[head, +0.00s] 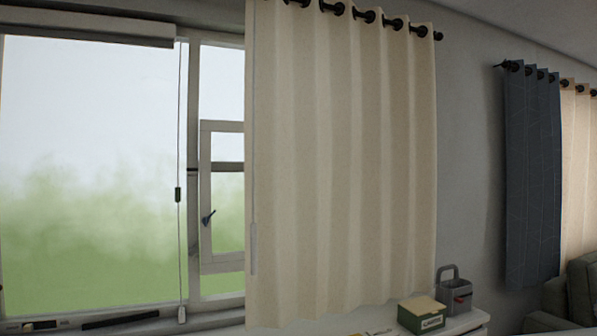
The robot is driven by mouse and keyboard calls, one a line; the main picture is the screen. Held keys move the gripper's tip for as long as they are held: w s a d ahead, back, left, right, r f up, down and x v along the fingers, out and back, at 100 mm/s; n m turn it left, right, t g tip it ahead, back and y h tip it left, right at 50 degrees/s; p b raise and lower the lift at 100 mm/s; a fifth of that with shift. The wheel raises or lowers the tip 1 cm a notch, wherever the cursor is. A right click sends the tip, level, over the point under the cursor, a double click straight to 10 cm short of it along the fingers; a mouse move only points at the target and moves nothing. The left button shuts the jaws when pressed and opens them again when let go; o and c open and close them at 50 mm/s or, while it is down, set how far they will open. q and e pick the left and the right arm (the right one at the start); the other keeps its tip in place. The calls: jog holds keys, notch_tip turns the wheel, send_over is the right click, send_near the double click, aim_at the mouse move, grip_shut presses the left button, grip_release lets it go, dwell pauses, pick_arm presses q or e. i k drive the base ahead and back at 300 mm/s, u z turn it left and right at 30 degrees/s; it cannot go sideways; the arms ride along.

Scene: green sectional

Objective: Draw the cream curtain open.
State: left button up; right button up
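The cream curtain (345,165) hangs from rings on a dark rod (364,16) in the middle of the head view. It is spread out in shallow folds and covers the right part of the window. The window's left part (90,170) is uncovered, with a small inner casement (222,195) at the curtain's left edge. A thin pale wand (253,248) hangs along that left edge. The rod's far left end is out of the picture. Neither of my grippers shows in the head view.
A white surface (465,322) below the curtain holds a green box (421,316) and a grey caddy (454,293). A blind cord (180,250) hangs left of the curtain. A dark blue curtain (532,175) and a green sofa (580,290) are at the right.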

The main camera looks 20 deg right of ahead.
aim_at(341, 143)
jog(key=u, duration=0.5)
jog(key=i, duration=0.9)
jog(key=z, duration=0.05)
